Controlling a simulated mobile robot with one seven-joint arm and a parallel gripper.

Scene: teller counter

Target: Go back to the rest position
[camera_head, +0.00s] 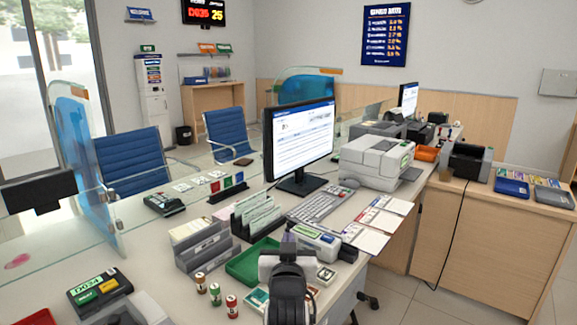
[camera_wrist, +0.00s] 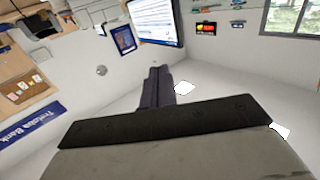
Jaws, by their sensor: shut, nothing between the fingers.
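My gripper (camera_head: 289,238) is over the front part of the counter in the head view, close to the green tray (camera_head: 252,262) and a grey-white desk device (camera_head: 315,240). I cannot tell its exact height above them. In the wrist view, the dark fingers of my gripper (camera_wrist: 158,72) are together with nothing between them. They point into open room, with pale wall beyond. That view is strongly tilted and shows a monitor (camera_wrist: 155,20) and a window (camera_wrist: 292,18).
Around my gripper stand a grey file rack (camera_head: 207,250), small coin rolls (camera_head: 215,294), a keyboard (camera_head: 320,205) and a monitor (camera_head: 300,143). A white printer (camera_head: 376,162) is farther right. A glass screen (camera_head: 85,165) rises at the left.

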